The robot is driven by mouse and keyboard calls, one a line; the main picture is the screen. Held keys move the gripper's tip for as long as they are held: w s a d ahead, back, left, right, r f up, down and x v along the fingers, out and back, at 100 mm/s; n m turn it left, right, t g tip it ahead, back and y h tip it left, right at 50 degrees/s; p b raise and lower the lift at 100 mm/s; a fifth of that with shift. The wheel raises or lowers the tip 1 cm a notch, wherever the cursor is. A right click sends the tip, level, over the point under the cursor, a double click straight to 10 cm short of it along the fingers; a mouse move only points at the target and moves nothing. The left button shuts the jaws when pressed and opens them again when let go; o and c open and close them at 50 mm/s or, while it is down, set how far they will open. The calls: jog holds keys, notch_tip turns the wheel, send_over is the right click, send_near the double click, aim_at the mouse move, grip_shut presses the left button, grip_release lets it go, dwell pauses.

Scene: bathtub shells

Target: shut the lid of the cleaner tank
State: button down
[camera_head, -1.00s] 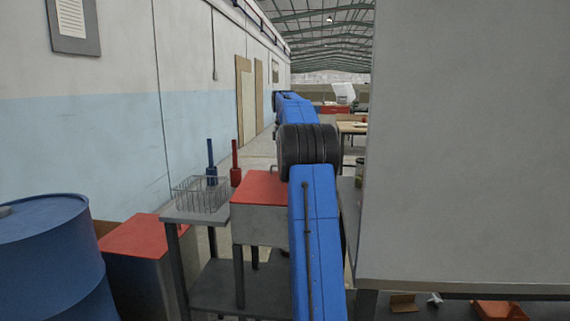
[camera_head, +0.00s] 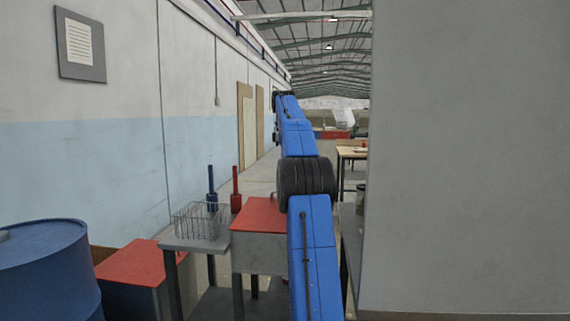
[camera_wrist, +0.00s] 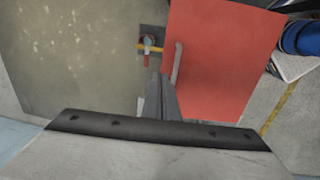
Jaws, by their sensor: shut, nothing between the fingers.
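In the wrist view a flat red panel with a grey bar handle (camera_wrist: 177,62) along its left edge fills the upper middle; I take it for the lid (camera_wrist: 225,65). I cannot tell its angle for sure. My gripper (camera_wrist: 157,82) is shut and empty, its fingertips just left of the handle in the picture; I cannot tell whether they touch. In the head view a red-topped grey box (camera_head: 262,250) stands beside my blue arm. Its top looks flat, but I cannot tell whether it is the tank. My gripper cannot be made out there.
A wire basket (camera_head: 196,222) sits on a grey table left of the red-topped box. A blue drum (camera_head: 45,270) and another red-topped box (camera_head: 135,262) stand at the lower left. A large grey panel (camera_head: 470,150) blocks the right side. A small red-and-yellow fitting (camera_wrist: 149,43) lies beyond my fingers.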

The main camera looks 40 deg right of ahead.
jog(key=s+a+r+t+y, duration=0.1)
jog(key=s+a+r+t, duration=0.4)
jog(key=s, duration=0.3)
jog(key=shift+m+g, duration=0.3)
jog(key=shift+g, duration=0.4)
jog(key=x, duration=0.3)
jog(key=d+x, duration=0.1)
jog(key=x, duration=0.7)
jog(key=shift+w+d, duration=0.25)
jog(key=shift+w, duration=0.05)
jog(key=shift+w+d+f, duration=0.25)
jog(key=shift+d+f, duration=0.05)
jog(key=shift+f, duration=0.1)
jog(key=shift+w+d+f, duration=0.15)
jog(key=shift+d+f, duration=0.1)
jog(key=shift+f, duration=0.5)
jog(key=shift+w+d+f, duration=0.2)
jog(key=shift+d+f, duration=0.05)
jog(key=shift+f, duration=0.5)
jog(key=shift+r, duration=0.1)
